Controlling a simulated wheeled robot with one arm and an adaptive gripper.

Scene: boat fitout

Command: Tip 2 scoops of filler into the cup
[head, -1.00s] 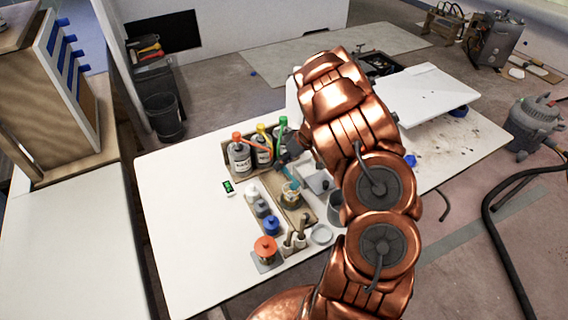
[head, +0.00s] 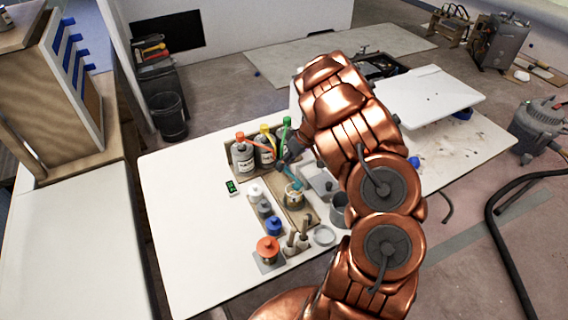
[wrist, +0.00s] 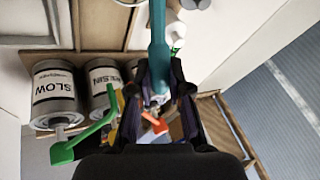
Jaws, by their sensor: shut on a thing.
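My gripper (head: 290,158) is shut on a teal scoop; its handle (wrist: 158,42) runs up and away between my fingers (wrist: 158,98) in the wrist view. In the head view the scoop (head: 293,178) slants down to the right, its lower end just above or at the rim of a small clear cup (head: 294,196) with amber contents. I cannot tell whether the scoop touches the cup or holds filler. The cup stands on a wooden board (head: 299,219). A grey open box (head: 321,184) lies right of it, partly behind my arm.
Pump bottles (head: 243,157) stand in a wooden rack behind the cup; the SLOW bottle (wrist: 53,92) is close in the wrist view. Small bottles, a blue-lidded pot (head: 273,226) and an orange-lidded pot (head: 268,248) stand left of the board. The table's left side (head: 190,230) is clear.

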